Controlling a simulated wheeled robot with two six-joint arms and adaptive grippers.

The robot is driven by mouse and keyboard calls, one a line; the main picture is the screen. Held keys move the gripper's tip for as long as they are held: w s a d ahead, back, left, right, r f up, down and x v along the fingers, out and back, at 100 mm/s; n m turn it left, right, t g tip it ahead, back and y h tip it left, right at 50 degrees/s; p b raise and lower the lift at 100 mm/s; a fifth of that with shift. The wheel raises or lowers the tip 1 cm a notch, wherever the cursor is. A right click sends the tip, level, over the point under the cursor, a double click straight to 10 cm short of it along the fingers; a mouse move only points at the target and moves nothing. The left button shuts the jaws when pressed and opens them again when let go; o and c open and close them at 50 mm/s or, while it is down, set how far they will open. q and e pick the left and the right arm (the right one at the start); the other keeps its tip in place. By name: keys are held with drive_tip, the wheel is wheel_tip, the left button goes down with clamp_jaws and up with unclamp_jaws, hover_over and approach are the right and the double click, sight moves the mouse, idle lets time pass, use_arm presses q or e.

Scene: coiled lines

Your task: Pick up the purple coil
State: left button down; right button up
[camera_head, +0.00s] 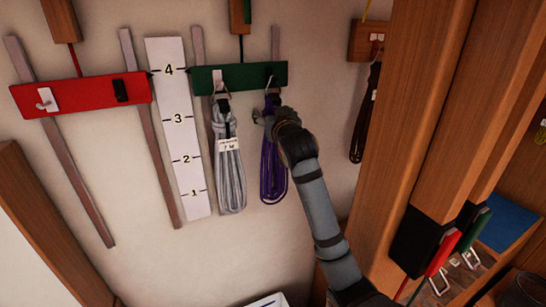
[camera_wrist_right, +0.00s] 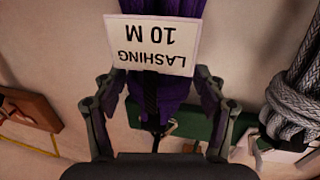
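The purple coil (camera_head: 272,172) hangs from the right hook of the green board (camera_head: 240,78) in the head view. My right gripper (camera_head: 264,115) is at its upper part, just below the board. In the right wrist view, the purple coil (camera_wrist_right: 160,95) lies between the two fingers of my right gripper (camera_wrist_right: 158,100), which stand wide apart on either side of it. A white tag (camera_wrist_right: 152,45) reading "LASHING 10 M" is on the coil. Whether a finger touches the coil is hard to tell. My left gripper is not in view.
A grey coil (camera_head: 230,175) hangs close to the left of the purple one on the same board. A red board (camera_head: 80,95) and a numbered white strip (camera_head: 181,130) are further left. A dark coil (camera_head: 364,125) and a wooden post (camera_head: 415,110) are to the right.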

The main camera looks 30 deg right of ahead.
drive_tip(key=shift+s, duration=0.1)
drive_tip(key=c, duration=0.5)
clamp_jaws()
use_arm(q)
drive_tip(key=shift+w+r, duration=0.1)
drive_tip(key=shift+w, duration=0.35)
use_arm(e)
drive_tip(key=shift+r, duration=0.15)
